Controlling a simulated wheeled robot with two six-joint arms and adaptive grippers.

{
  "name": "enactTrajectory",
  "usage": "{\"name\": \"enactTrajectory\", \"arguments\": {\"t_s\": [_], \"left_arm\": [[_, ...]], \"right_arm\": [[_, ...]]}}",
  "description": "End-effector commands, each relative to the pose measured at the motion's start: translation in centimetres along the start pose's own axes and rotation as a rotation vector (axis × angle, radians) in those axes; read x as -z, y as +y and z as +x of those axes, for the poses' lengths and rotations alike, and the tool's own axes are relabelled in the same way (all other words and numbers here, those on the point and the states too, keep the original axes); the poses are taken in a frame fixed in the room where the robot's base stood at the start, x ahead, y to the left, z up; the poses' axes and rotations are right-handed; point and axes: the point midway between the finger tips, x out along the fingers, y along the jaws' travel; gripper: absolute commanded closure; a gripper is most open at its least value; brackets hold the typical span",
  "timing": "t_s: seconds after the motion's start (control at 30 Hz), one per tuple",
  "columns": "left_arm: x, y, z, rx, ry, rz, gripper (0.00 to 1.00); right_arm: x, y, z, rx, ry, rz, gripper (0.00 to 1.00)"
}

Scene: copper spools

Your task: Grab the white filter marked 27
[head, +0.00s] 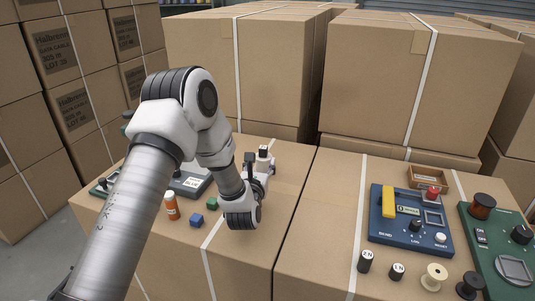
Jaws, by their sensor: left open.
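My left arm comes in from the left and bends down over the left carton top. My left gripper (257,172) is open and points away from me, close to a small white object with a dark top (264,155). I cannot read any mark on this object, and the gripper partly hides it. I cannot tell whether they touch. Two small dark cylinders with marked white tops stand on the right carton, one on the left (366,262) and one on the right (397,272). Their marks are too small to read surely. My right gripper is not in view.
An orange bottle (172,207), a blue cube (196,221) and a green cube (211,203) stand left of the gripper. A blue panel (385,230), a green panel (485,240) and a cream spool (434,277) occupy the right carton. Tall cartons (270,75) stand behind.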

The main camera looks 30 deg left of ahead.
Motion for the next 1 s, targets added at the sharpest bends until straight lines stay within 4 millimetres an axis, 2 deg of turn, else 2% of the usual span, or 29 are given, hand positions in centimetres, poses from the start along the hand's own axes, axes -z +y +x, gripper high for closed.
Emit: {"name": "enactTrajectory", "arguments": {"t_s": [0.27, 0.43, 0.53, 0.7, 0.73, 0.87, 0.9, 1.0], "left_arm": [[-0.5, 0.3, 3.7, -0.002, -0.003, -0.001, 0.44], [-0.5, 0.6, 6.7, 0.0, -0.003, 0.001, 0.44], [-0.5, 0.6, 7.6, 0.0, -0.001, 0.0, 0.44], [-0.4, 0.6, 7.6, 0.001, -0.001, 0.0, 0.44], [-0.4, 0.6, 7.6, 0.001, -0.001, 0.0, 0.47], [-0.4, 0.6, 7.6, 0.0, -0.001, 0.0, 0.93], [-0.4, 0.6, 7.6, 0.0, -0.001, 0.0, 1.0], [-0.4, 0.6, 7.6, 0.0, -0.001, 0.0, 1.0]], "right_arm": [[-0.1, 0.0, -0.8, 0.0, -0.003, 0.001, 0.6], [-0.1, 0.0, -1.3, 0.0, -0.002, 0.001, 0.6], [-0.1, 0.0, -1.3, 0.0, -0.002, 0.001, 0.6], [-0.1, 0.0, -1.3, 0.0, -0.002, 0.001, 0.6], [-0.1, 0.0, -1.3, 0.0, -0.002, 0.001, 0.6], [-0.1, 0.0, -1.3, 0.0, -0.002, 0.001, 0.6], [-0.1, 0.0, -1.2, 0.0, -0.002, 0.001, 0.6], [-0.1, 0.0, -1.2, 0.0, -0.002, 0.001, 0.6]]}}
